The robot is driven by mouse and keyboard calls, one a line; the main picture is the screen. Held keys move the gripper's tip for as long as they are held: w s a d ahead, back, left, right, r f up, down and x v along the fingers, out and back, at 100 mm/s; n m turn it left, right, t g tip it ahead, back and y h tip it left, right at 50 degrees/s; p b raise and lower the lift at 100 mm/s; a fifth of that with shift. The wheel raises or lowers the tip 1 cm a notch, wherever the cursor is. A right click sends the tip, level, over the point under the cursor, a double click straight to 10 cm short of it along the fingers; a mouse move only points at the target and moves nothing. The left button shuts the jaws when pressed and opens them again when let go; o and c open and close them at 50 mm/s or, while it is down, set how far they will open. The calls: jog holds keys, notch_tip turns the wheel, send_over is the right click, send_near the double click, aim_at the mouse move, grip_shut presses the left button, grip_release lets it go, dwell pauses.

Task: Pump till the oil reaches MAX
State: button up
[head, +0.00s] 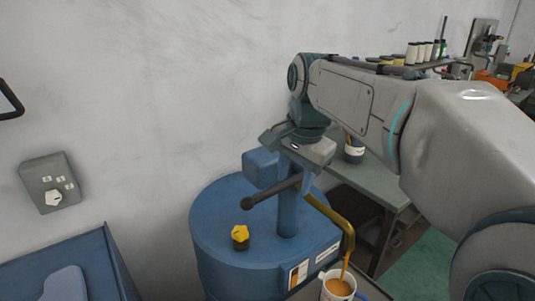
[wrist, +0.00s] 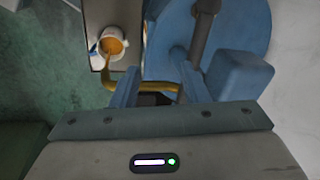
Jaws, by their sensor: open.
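A blue drum (head: 212,235) carries a hand pump (head: 288,212) with a dark lever (head: 270,193) ending in a ball, pointing left. The lever also shows in the wrist view (wrist: 203,38). A brass spout (head: 347,232) curves down on the right, and a brown oil stream runs from it into a white mug (head: 325,291). Brown oil (wrist: 113,46) shows inside the mug. A gauge-like plate (head: 299,274) with an orange strip is on the drum's front; its marks are unreadable. My gripper (wrist: 157,88) is open at the pump head, by the lever's inner end. Exact contact is unclear.
A yellow knob (head: 240,232) on a dark cap stands on the drum lid. A grey wall box (head: 49,182) is at left, above a blue bin or bench (head: 90,262). A workbench (head: 375,182) with jars and tools stands behind my arm at right.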

notch_tip(320, 180, up, 7)
jog(key=m+p, duration=0.2)
send_over(270, 189)
jog(key=s+d, duration=0.2)
jog(key=s, duration=0.1)
jog(key=shift+m, duration=0.3)
jog(key=w+f, duration=0.1)
jog(key=f, duration=0.3)
jog(key=w+a+f, duration=0.1)
jog(key=f, duration=0.3)
jog(key=a+f, duration=0.1)
jog(key=f, duration=0.4)
jog(key=shift+w+p, duration=0.3)
jog(key=shift+w, duration=0.1)
grip_shut()
